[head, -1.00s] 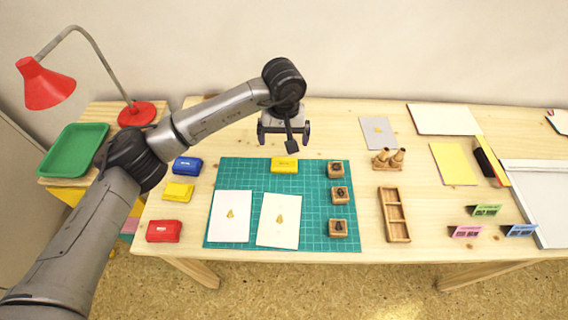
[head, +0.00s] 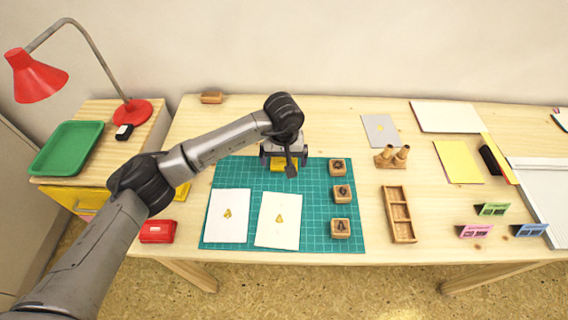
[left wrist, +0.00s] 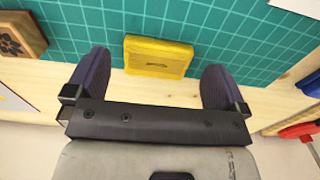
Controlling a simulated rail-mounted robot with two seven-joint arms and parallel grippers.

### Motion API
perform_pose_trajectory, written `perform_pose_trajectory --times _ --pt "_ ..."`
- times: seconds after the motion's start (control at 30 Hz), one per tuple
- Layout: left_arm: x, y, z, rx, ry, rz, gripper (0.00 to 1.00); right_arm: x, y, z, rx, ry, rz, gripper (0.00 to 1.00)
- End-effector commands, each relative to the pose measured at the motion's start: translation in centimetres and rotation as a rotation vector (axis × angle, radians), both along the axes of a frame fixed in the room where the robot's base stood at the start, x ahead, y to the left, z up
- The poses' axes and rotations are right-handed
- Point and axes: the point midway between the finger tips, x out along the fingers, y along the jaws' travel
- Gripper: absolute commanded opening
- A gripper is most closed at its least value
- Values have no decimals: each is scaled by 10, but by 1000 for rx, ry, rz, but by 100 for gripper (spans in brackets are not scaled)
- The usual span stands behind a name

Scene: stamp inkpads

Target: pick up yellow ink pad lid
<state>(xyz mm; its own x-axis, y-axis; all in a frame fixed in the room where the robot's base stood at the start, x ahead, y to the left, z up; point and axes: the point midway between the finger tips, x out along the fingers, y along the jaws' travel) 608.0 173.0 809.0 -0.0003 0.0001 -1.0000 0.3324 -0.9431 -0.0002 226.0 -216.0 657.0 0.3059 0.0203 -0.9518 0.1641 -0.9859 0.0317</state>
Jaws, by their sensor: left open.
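The yellow ink pad lid (head: 284,165) lies on the back edge of the green cutting mat. It also shows in the left wrist view (left wrist: 158,57), where it lies between my two finger tips with a gap on each side. My left gripper (head: 284,158) is open over the lid and covers part of it in the head view. A second yellow ink pad (head: 183,190) is on the table at the left, mostly hidden behind my left arm. My right gripper is in neither view.
The green mat (head: 350,235) bears two white cards (head: 227,215) and three wooden stamps (head: 338,167) right of the lid. A red ink pad (head: 157,232) sits at the front left. A wooden tray (head: 399,213) stands to the right.

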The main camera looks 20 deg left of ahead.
Motion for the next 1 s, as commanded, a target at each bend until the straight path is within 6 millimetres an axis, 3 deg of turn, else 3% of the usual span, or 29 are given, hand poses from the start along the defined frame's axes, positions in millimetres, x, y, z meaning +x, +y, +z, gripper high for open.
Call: perform_pose_trajectory --times 0.03,0.2,0.47,0.87,1.0 --pt "0 -1 -12 -2 2 0 100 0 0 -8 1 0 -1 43" --pt "0 -1 -29 0 0 -1 100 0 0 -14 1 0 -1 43" --pt "0 0 -30 0 -1 -1 99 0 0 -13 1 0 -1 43" --pt "0 0 -30 0 -1 0 61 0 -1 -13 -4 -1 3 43" --pt "0 0 -30 0 -1 0 60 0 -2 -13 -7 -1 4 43"
